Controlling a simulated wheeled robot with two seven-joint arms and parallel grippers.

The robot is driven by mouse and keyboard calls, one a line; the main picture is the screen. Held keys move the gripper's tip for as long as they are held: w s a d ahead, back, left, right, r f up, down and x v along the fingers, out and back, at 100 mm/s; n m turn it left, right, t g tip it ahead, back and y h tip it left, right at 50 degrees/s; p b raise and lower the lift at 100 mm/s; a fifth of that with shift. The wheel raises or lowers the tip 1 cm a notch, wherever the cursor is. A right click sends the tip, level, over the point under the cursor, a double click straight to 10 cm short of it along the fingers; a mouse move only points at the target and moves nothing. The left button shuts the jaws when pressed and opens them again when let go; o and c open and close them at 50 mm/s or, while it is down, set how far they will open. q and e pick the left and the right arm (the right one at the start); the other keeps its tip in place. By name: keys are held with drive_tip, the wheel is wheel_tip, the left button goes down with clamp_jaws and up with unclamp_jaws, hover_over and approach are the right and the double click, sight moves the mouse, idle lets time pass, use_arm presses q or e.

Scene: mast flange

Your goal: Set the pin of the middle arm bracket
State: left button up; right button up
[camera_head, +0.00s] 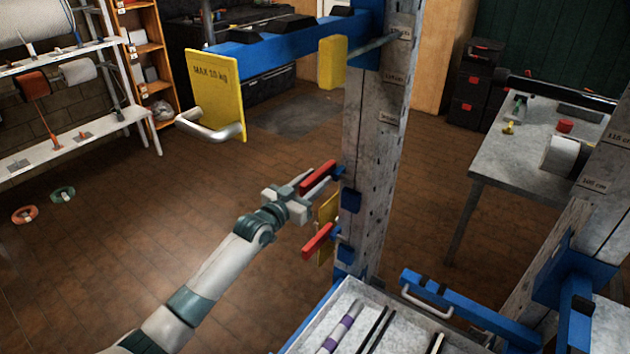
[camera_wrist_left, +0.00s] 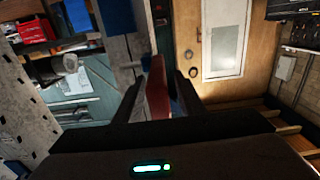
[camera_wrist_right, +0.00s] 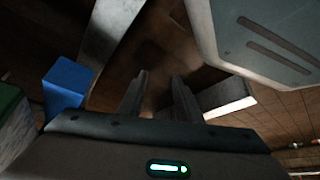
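The grey metal mast (camera_head: 375,140) stands upright in the head view. A red bar handle (camera_head: 318,177) with a blue mount sticks out from its left side. A second red handle (camera_head: 318,240) is below it, with a yellow plate (camera_head: 327,215) between them. My left gripper (camera_head: 303,188) is at the upper red handle. In the left wrist view, a red piece (camera_wrist_left: 157,88) stands between its two parted fingers; I cannot tell whether they touch it. The pin itself cannot be made out. My right gripper (camera_wrist_right: 159,95) is open and empty, outside the head view.
A blue upper arm (camera_head: 270,50) with a yellow "MAX 10 kg" plate (camera_head: 222,95) and metal handle overhangs my left arm. A tray (camera_head: 400,330) with rods is at the front. A metal workbench (camera_head: 540,150) stands right.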

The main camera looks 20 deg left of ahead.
drive_tip(key=shift+s, duration=0.3)
use_arm(q)
clamp_jaws()
use_arm(e)
drive_tip(key=shift+s+d+f, duration=0.1)
drive_tip(key=shift+s+f, duration=0.05)
drive_tip(key=shift+s, duration=0.15)
